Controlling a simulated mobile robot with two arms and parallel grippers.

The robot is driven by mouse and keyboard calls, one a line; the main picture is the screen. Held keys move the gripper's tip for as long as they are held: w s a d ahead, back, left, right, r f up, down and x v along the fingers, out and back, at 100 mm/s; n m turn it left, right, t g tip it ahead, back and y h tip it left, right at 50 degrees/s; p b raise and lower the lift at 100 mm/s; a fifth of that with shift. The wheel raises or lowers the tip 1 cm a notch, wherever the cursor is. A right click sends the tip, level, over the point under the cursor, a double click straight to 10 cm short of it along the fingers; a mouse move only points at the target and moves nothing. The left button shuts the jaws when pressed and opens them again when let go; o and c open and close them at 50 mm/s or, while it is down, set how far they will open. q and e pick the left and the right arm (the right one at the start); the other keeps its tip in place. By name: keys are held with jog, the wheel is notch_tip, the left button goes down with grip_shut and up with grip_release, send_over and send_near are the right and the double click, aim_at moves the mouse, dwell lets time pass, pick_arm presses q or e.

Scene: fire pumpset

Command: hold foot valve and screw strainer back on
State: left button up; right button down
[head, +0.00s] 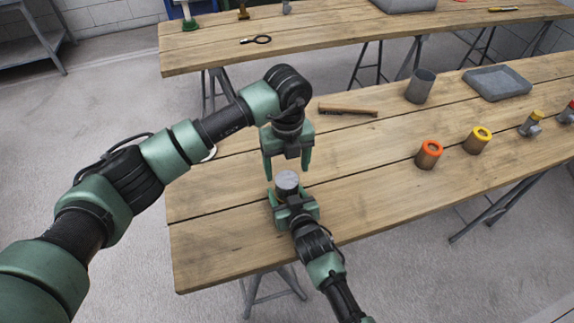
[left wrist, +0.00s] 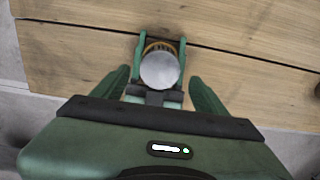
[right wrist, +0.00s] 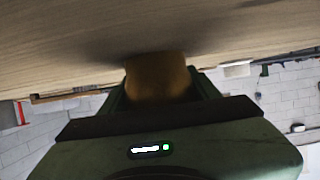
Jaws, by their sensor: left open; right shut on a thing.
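My right gripper (head: 292,196) is shut on the foot valve, a brass body (right wrist: 157,76) that fills the gap between its fingers in the right wrist view. A grey round-topped cylinder, which looks like the strainer (head: 287,181), sits on the upper end of the valve. It shows as a pale disc (left wrist: 160,70) in the left wrist view, with a brass rim behind it. I cannot tell whether it is threaded on. My left gripper (head: 288,170) is open and empty, pointing down just above the strainer. Its fingers are apart on either side of the disc in the left wrist view.
A wooden-handled tool (head: 347,110) lies behind the grippers. A grey cup (head: 420,87), a grey tray (head: 498,83), an orange-ringed cylinder (head: 429,154) and a yellow-ringed one (head: 478,140) stand to the right. The table (head: 215,240) is bare at front left.

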aim_at(287, 179)
pick_arm(q)
notch_tip(287, 179, down, 8)
jog(key=shift+f, duration=0.1)
dwell(0.5)
jog(key=c, duration=1.3)
jog(key=o, duration=1.4)
jog(key=shift+r, duration=2.35)
